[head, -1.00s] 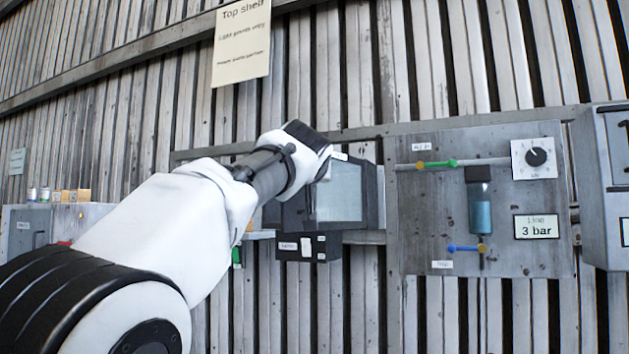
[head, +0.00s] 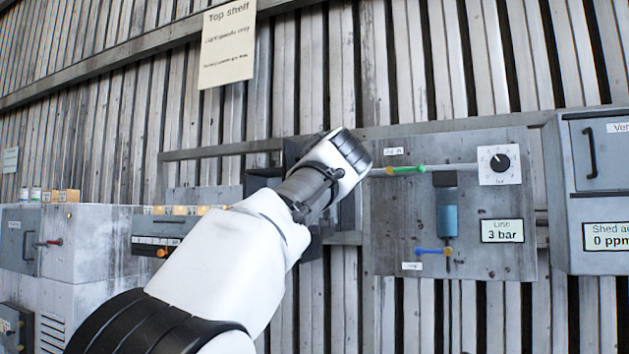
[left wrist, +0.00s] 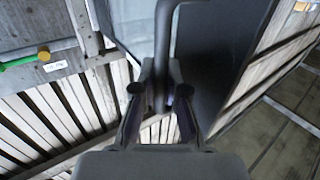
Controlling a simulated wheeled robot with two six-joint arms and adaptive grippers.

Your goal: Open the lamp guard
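The dark lamp unit (head: 346,212) on the wall is mostly hidden behind my left arm in the head view. In the left wrist view, a dark panel (left wrist: 222,50), which seems to be its guard, stands beside a pale glass-like face (left wrist: 135,25). A grey bar handle (left wrist: 165,40) runs along the panel's edge. My left gripper (left wrist: 160,90) is open, with its two fingertips on either side of the bar and gaps visible. I cannot tell whether either finger touches it. In the head view my left gripper is hidden behind its wrist. My right gripper is out of view.
A panel (head: 400,245) with a green lever (head: 408,169), blue lever (head: 432,250) and dial (head: 500,164) is right of my arm. A grey cabinet (head: 590,235) stands farther right. Grey machine boxes (head: 95,240) are at left. A paper sign (head: 227,45) hangs above.

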